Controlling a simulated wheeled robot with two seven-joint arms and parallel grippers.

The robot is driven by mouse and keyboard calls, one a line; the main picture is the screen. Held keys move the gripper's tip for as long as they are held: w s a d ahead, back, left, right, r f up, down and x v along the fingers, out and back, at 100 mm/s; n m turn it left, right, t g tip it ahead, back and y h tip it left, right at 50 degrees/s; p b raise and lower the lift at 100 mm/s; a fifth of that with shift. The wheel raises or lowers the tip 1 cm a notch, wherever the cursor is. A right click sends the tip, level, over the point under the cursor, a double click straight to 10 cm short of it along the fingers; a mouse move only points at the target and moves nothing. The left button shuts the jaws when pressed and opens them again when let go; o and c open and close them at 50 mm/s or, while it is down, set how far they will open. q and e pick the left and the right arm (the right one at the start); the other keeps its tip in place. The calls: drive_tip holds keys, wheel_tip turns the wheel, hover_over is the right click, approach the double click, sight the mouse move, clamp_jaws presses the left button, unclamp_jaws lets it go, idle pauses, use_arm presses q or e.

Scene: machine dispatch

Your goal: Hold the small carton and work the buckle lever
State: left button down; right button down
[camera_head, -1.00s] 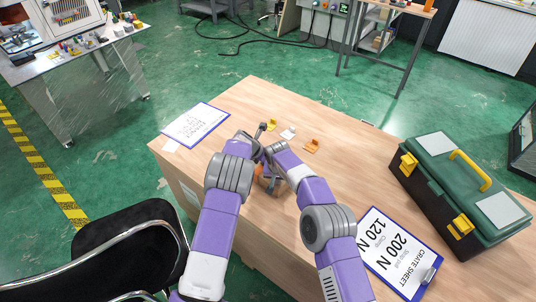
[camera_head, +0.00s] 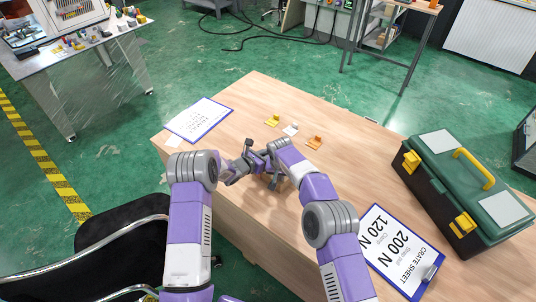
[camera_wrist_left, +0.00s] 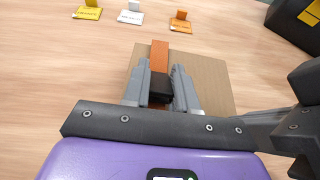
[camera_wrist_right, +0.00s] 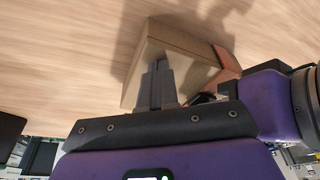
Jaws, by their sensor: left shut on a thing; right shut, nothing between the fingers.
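The small tan carton (camera_wrist_left: 212,82) lies under my left gripper on the table, with an orange strap (camera_wrist_left: 159,52) across it. My left gripper (camera_wrist_left: 161,92) is shut on the black buckle lever (camera_wrist_left: 160,86) on that strap. In the right wrist view, my right gripper (camera_wrist_right: 157,84) is shut and empty, its fingertips against or just in front of a carton side (camera_wrist_right: 172,52); I cannot tell if they touch. In the head view, the carton (camera_head: 284,184) is mostly hidden behind my arms and hands.
Yellow (camera_head: 273,120), white (camera_head: 290,129) and orange (camera_head: 316,142) labelled pieces stand beyond the carton. A clipboard (camera_head: 198,118) lies at the left edge. The crate sheet (camera_head: 395,255), reading 200 N and 120 N, and a green toolbox (camera_head: 465,190) are at the right. The table between is clear.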

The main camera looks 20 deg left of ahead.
use_arm(q)
drive_tip(key=shift+s+a+f+t+h, duration=0.15)
drive_tip(key=shift+t+h, duration=0.1)
drive_tip(key=shift+t, duration=0.25)
drive_tip(key=shift+s+d+f+t+h, duration=0.15)
drive_tip(key=shift+t+h, duration=0.1)
drive_tip(key=shift+t, duration=0.25)
drive_tip(key=shift+a, duration=0.1)
drive_tip(key=c, duration=0.9)
unclamp_jaws()
drive_tip(key=v, duration=1.2)
drive_tip(key=shift+s+f, duration=0.1)
